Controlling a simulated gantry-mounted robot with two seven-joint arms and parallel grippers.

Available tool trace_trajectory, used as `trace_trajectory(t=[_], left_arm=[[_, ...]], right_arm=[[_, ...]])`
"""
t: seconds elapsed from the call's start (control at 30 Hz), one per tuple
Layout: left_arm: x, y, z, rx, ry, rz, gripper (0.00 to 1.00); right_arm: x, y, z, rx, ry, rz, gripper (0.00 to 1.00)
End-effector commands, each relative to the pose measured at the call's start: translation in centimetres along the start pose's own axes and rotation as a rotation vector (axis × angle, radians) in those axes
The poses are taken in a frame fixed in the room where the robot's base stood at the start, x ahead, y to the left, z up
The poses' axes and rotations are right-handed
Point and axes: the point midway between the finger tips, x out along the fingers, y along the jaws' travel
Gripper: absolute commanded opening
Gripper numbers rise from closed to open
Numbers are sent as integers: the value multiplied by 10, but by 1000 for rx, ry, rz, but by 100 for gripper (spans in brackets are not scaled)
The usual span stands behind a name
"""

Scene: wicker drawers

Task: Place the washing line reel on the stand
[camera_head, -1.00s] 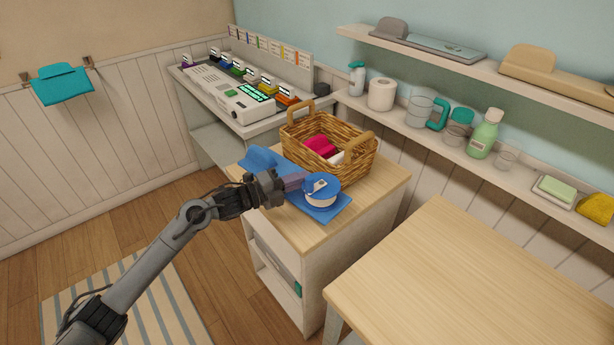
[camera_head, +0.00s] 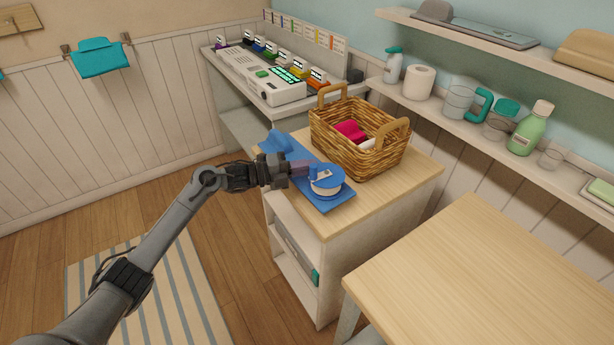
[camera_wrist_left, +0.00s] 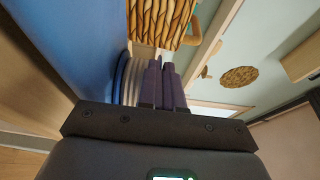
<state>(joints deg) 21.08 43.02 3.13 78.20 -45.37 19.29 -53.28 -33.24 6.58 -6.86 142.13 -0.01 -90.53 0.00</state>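The washing line reel (camera_head: 327,185), a round drum with blue flanges, a white middle and a small upright blue knob, sits on or just over the front part of a long blue piece (camera_head: 337,202), apparently the stand. This piece lies on the wooden cabinet top, with a raised end at the back left. My left gripper (camera_head: 308,168) comes in from the left, its purple fingertips at the knob. In the left wrist view the fingers (camera_wrist_left: 162,75) are close together, the reel's edge (camera_wrist_left: 126,78) beside them on the left. Whether the knob is between them is hidden. My right gripper is out of view.
A wicker basket (camera_head: 375,155) with red and white cloth stands right behind the reel. A bare wooden table (camera_head: 480,285) is at the front right. Shelves with bottles and cups run along the back wall. A printer-like machine (camera_head: 265,80) stands at the back left.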

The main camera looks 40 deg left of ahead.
Motion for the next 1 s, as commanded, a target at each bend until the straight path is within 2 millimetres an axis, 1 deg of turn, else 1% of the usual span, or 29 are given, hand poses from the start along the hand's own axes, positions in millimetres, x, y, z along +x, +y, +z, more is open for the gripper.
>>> trace_trajectory(t=[0.03, 0.1, 0.2, 0.47, 0.63, 0.7, 0.77, 0.8, 0.83, 1.0], left_arm=[[0, 11, 0, -2, -1, -2, 0], [0, 20, 0, -1, -1, -3, 0], [0, 26, 0, 1, -1, -3, 0], [0, 26, 0, 2, 0, -3, 0], [0, 31, 0, 2, 0, -2, 0], [0, 31, -1, -1, 1, 0, 14], [0, 31, -1, -1, 1, 0, 23], [0, 31, -1, -1, 1, 0, 29], [0, 31, -1, -1, 0, 0, 30], [0, 31, -1, -1, 0, 0, 30]], right_arm=[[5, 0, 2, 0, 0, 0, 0], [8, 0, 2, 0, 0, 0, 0], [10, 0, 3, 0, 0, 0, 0], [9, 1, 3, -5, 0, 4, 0], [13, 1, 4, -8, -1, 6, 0], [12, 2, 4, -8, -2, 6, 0], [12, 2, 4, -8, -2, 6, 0], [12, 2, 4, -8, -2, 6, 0], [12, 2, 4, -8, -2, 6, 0], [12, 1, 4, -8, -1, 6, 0]])
